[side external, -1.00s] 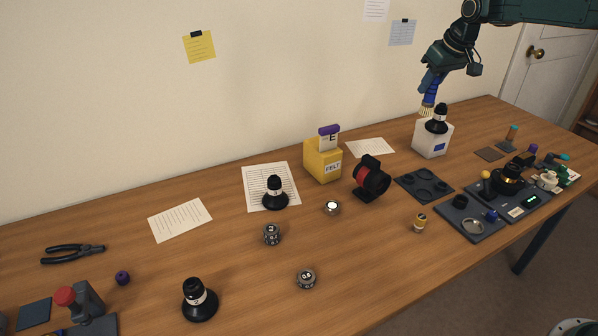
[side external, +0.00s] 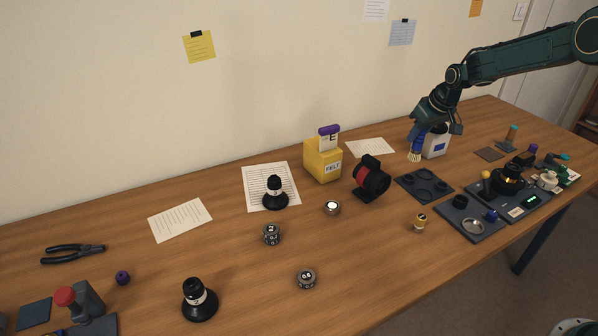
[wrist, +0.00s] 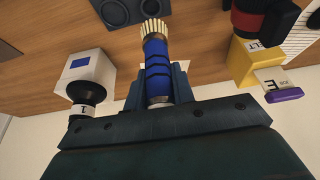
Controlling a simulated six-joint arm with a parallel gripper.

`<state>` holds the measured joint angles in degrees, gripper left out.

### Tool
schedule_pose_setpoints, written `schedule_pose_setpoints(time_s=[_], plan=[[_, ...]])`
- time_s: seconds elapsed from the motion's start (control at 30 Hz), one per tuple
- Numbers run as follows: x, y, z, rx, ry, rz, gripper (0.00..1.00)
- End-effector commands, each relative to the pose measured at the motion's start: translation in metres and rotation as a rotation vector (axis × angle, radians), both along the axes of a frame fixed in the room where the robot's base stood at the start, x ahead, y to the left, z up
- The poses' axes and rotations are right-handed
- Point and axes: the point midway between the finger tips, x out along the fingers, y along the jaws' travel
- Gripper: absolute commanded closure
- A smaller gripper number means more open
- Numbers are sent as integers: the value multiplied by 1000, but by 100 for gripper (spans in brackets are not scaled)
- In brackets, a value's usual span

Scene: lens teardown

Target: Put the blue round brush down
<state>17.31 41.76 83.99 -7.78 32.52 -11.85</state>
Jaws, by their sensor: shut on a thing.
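The blue round brush (wrist: 158,70) has a blue handle with dark bands and a pale bristle end. In the wrist view it sits between the fingers of my gripper (wrist: 158,88), which is shut on it. In the side view the brush (side external: 415,147) hangs bristles down from my gripper (side external: 420,128), close to the left of the white box. Its bristles seem to be above the table, behind the dark tray with round recesses; I cannot tell the exact gap.
The white box (side external: 437,146) carries a black bulb-shaped piece (wrist: 86,98). The dark recessed tray (side external: 425,199), a black-and-red device (side external: 371,180) and the yellow FELT box (side external: 323,165) stand nearby. A paper sheet (side external: 369,148) lies at the back.

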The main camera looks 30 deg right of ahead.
Motion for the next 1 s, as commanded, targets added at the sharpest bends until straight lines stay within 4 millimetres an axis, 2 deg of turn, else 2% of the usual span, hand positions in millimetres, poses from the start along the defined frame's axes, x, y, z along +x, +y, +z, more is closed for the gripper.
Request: schedule_pose_setpoints(time_s=[0.1,0.47,0.8,1.0], plan=[[0,0,-11,0,0,0,98],[0,0,-21,0,0,0,98],[0,0,-55,0,1,1,98],[0,0,-57,0,-2,1,98]])
